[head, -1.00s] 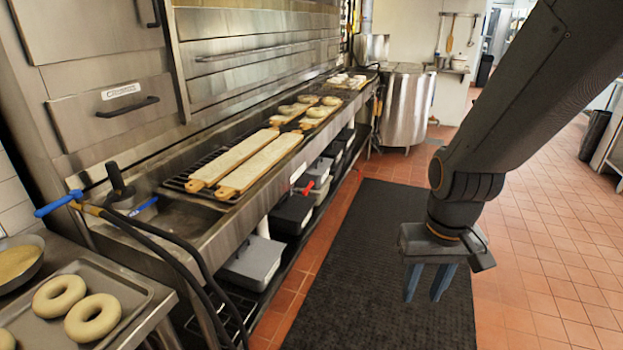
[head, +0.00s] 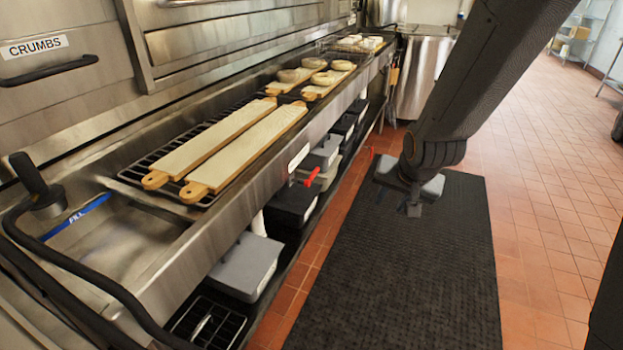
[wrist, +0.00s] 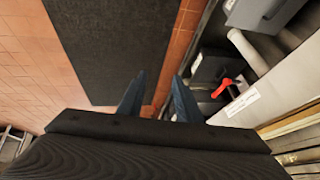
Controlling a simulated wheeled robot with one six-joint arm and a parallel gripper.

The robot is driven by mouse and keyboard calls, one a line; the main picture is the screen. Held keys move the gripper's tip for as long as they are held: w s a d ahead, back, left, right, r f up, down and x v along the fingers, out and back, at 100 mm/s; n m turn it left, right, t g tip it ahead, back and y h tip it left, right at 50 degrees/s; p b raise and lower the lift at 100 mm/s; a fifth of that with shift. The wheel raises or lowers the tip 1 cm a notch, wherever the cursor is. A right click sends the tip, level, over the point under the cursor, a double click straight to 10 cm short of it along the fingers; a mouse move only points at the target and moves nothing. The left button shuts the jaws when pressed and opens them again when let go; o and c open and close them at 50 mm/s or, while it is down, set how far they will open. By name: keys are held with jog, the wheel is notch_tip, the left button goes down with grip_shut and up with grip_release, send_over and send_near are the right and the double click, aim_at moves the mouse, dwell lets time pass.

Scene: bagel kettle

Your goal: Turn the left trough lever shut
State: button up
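A red lever (head: 311,177) sticks out below the front of the long steel trough (head: 222,212), near a white label. The red lever (wrist: 222,88) also shows in the wrist view, right of my fingers, beside a white pipe. My gripper (head: 413,208) hangs over the black mat, to the right of the lever and apart from it. In the wrist view my gripper (wrist: 157,98) has its two blue fingers spread with nothing between them. I cannot tell the lever's exact angle against its pipe.
Grey and black bins (head: 247,266) stand on the shelf under the trough. Two long boards (head: 246,155) and several bagels (head: 327,78) lie above it. A black hose (head: 95,285) crosses the near left. The black mat (head: 400,285) is clear.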

jog(key=w+a+f+m+t+y+b, duration=0.2)
jog(key=w+a+f+t+b, duration=0.1)
jog(key=w+a, duration=0.4)
jog(key=w+a+f+m+t+y+b, duration=0.2)
jog(key=w+a+f+b, duration=0.3)
jog(key=w, duration=0.8)
jog(key=w+a+f+m+t+y+b, duration=0.2)
jog(key=w+a+b, duration=0.4)
jog(key=w+a, duration=0.3)
notch_tip(320, 180, down, 2)
jog(key=shift+w+f+m+t, duration=0.1)
jog(key=shift+w+m+t, duration=0.55)
jog(key=shift+m+t, duration=0.2)
jog(key=shift+c, duration=0.3)
grip_shut()
